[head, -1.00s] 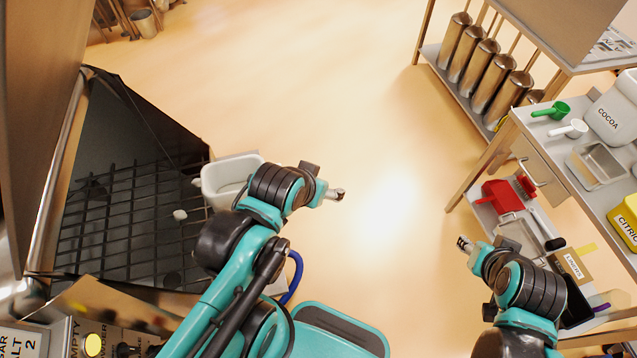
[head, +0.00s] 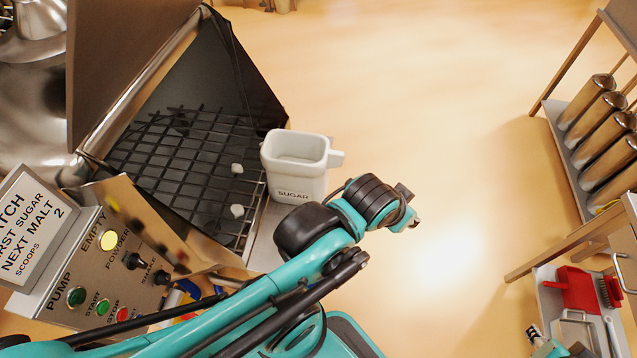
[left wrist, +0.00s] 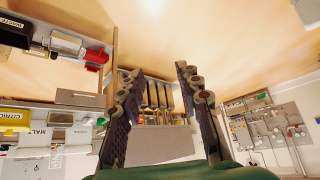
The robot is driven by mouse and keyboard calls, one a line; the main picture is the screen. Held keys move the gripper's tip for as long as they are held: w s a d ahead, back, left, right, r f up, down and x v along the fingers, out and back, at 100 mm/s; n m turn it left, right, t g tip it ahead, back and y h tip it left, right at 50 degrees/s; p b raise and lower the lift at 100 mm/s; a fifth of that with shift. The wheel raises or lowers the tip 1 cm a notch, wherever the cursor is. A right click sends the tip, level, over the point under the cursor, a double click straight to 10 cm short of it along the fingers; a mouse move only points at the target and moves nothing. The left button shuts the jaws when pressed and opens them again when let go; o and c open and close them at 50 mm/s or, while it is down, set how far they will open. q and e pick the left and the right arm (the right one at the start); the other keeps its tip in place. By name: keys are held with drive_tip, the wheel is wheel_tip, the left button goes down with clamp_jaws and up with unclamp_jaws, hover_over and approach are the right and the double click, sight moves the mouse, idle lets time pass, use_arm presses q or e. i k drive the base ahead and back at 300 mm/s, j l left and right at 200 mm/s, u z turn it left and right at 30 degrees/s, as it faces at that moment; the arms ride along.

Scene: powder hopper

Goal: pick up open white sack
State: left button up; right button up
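I cannot make out an open white sack in either view. My left gripper (head: 412,220) is over the open floor, right of the hopper, in the head view. In the left wrist view its two fingers (left wrist: 158,110) are spread apart with nothing between them. Only the tip of my right gripper (head: 534,334) shows at the bottom right of the head view, too small to tell its state.
A white SUGAR container (head: 293,178) stands at the right edge of the hopper grate (head: 190,155), with white lumps on the grate. A control panel (head: 125,270) is at the lower left. A shelf with metal cylinders (head: 600,125) stands at right. The middle floor is clear.

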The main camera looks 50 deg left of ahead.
sight(297, 165)
drive_tip(key=l+u, duration=0.2)
drive_tip(key=u, duration=0.25)
drive_tip(key=i+l+u, duration=0.1)
drive_tip(key=u, duration=0.3)
drive_tip(key=l+u, duration=0.3)
drive_tip(key=u, duration=0.8)
